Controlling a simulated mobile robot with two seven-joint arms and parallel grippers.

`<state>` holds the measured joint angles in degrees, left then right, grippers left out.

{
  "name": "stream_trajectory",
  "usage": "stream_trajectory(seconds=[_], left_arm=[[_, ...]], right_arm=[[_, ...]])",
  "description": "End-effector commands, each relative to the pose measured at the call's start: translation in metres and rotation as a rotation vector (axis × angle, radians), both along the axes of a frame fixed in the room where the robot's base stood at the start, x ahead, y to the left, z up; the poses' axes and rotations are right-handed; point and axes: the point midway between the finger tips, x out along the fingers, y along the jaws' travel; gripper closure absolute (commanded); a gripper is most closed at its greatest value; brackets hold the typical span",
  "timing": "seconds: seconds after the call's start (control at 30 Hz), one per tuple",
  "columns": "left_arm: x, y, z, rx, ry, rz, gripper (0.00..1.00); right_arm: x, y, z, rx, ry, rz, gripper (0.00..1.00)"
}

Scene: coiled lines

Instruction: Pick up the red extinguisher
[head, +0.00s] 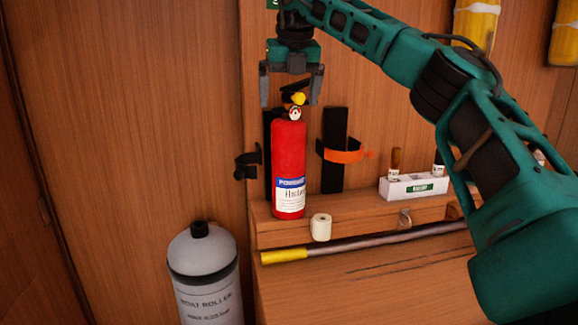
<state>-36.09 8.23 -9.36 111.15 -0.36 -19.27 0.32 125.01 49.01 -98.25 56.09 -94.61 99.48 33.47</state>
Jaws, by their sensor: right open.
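The red extinguisher (289,165) stands upright on the wooden ledge, with a white and blue label low on its body and a yellow piece at its top. My right gripper (290,97) hangs pointing down over the extinguisher's head. Its two fingers are apart, one on either side of the extinguisher's top, and they look open and not closed on it. Whether a finger touches the extinguisher cannot be told. My left gripper is not in view.
A black bracket with an orange strap (345,155) is on the wall to the right. A white roll (321,227), a white holder box (413,187) and a yellow-ended pole (360,243) lie nearby. A grey cylinder (203,275) stands at lower left.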

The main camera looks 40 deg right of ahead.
Motion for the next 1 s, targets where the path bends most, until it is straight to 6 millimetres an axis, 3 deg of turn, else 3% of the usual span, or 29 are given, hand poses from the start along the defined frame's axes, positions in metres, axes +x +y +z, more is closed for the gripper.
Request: stream_trajectory(seconds=[0.2,0.47,1.0], left_arm=[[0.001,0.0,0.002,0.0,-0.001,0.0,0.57],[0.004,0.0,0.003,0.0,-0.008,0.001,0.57],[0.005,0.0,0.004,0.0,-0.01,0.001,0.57]], right_arm=[[0.009,-0.004,-0.027,0.0,0.001,-0.001,0.0],[0.011,-0.004,-0.03,0.0,-0.001,0.0,0.0],[0.011,-0.004,-0.029,0.0,-0.001,0.0,0.5]])
